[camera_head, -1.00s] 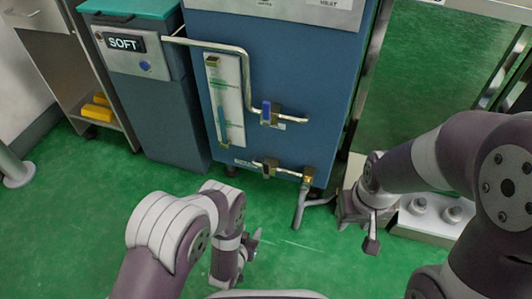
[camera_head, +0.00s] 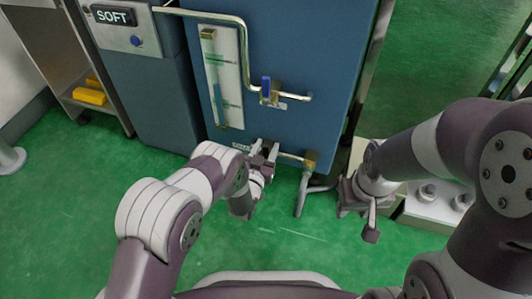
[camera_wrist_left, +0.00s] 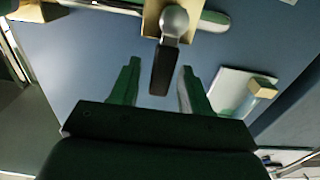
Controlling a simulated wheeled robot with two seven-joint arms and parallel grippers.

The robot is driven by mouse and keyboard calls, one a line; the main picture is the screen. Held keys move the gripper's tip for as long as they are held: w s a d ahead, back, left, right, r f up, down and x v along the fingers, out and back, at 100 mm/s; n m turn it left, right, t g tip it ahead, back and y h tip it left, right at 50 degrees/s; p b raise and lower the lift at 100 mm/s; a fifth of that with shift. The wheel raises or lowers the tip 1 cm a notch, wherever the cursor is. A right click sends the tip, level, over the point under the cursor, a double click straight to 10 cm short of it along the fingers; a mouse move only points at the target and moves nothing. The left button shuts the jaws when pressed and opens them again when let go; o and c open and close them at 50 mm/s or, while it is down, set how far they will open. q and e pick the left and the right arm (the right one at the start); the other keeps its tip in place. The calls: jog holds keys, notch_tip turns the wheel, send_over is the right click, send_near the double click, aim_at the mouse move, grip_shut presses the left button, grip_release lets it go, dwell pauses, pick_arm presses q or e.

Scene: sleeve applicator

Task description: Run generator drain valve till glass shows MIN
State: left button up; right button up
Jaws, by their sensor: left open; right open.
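The blue generator cabinet (camera_head: 300,50) carries a gauge glass (camera_head: 218,85) on a pale plate; its level is too small to read surely. The drain valve's black handle (camera_wrist_left: 166,72) hangs from a round silver hub on a brass body (camera_wrist_left: 152,18) in the left wrist view. My left gripper (camera_head: 268,150) is open at the low drain line, hiding most of the valve in the head view. In the wrist view its open fingers (camera_wrist_left: 157,80) stand either side of the handle's end; contact is not clear. My right gripper (camera_head: 366,222) is open, empty, right of the drain pipe.
A blue-handled valve (camera_head: 266,90) sits on the pipe above. The drain line ends at a brass elbow (camera_head: 310,160), with a grey pipe (camera_head: 302,195) below. The softener cabinet (camera_head: 150,85) stands left. Green floor (camera_head: 90,220) is free in front.

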pick_arm(q)
grip_shut()
jog(key=shift+s+d+f+m+p, duration=0.2)
jog(key=shift+d+m, duration=0.25)
jog(key=shift+m, duration=0.6)
jog(key=shift+s+d+f+m+p, duration=0.15)
jog(key=shift+d+m, duration=0.35)
jog(key=shift+m, duration=0.5)
jog(key=shift+s+d+f+m+p, duration=0.2)
jog(key=shift+d+m, duration=0.25)
jog(key=shift+m, duration=0.6)
grip_release()
jog(key=shift+r, duration=0.1)
